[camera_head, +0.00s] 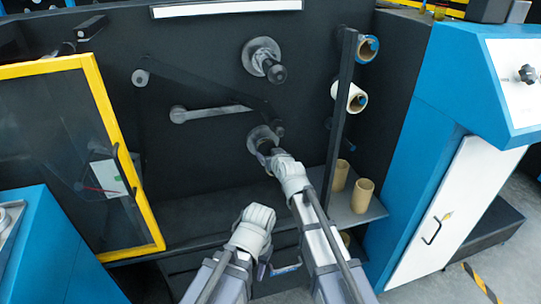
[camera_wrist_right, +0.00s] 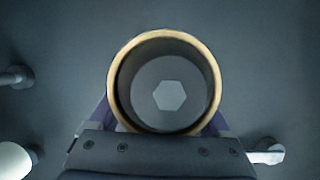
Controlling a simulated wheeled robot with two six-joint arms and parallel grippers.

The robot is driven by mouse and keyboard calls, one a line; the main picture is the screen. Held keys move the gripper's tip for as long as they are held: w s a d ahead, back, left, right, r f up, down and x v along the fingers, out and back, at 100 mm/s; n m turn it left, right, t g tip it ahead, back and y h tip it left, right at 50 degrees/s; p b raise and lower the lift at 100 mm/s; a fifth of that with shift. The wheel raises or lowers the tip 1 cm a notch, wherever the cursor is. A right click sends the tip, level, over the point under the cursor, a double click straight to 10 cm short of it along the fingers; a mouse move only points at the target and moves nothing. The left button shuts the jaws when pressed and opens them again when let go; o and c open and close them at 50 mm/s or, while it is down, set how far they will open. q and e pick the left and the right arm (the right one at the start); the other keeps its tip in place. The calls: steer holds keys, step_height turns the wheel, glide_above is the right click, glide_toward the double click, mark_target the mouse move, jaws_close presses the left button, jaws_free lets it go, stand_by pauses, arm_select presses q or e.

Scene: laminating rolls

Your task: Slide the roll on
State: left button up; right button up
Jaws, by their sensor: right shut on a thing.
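My right gripper (camera_head: 268,153) is at the lower spindle (camera_head: 262,133) on the dark machine panel, shut on a roll. In the right wrist view the roll (camera_wrist_right: 113,82) shows end-on as a hollow core with a tan rim. A grey round face with a paler hexagon (camera_wrist_right: 168,95) shows inside its opening. The head view mostly hides the roll behind my gripper. I cannot tell how deep the spindle sits in it. My left gripper (camera_head: 262,262) is low, in front of the machine, away from the spindle. Its fingers are not clear.
The upper spindle (camera_head: 266,60) and a grey bar (camera_head: 212,113) stick out of the panel. A dark upright post (camera_head: 341,115) stands right of the spindles. Beyond it are a blue roll (camera_head: 367,48), a white roll (camera_head: 348,97) and cardboard cores (camera_head: 362,196). A yellow-framed door (camera_head: 108,110) is at left.

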steer(key=o, duration=1.3)
steer(key=shift+w+a, duration=0.1)
steer(key=shift+w, duration=0.2)
steer(key=shift+s+r, duration=0.1)
steer(key=shift+s, duration=0.25)
steer(key=p+v, duration=0.3)
steer(key=v, duration=0.4)
steer(key=shift+s+d+r, duration=0.15)
steer(key=shift+s+d, duration=0.1)
steer(key=shift+s, duration=0.05)
